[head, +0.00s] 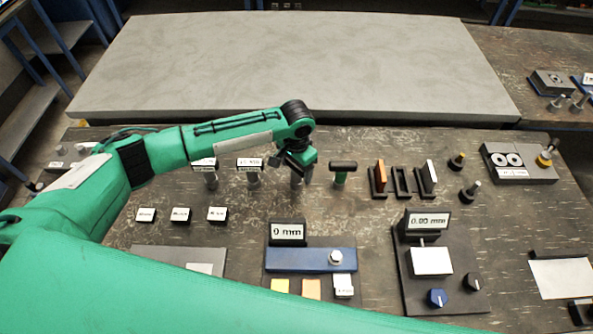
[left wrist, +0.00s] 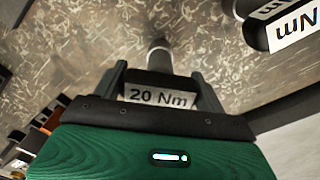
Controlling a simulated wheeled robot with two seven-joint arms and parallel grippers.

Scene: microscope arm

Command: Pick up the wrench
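The wrench appears to be a standing tool with a black head, a white "20 Nm" label (left wrist: 160,97) and a grey shank, seen in the left wrist view. My left gripper (left wrist: 158,75) has one finger on each side of this head. A narrow gap seems to show beside it, though contact is hard to judge. In the head view my left gripper (head: 299,168) is over the grey shank (head: 296,182), and hides the tool's head. Two similar labelled tools stand to its left, the nearer one (head: 249,170) close by. My right gripper is not in view.
A green tool with a black T-handle (head: 342,169) stands close on the right, then orange, black and white upright pieces (head: 402,182). Small labelled blocks (head: 181,214) and a blue "0 mm" fixture (head: 300,260) lie in front. A bare grey slab (head: 290,60) lies behind.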

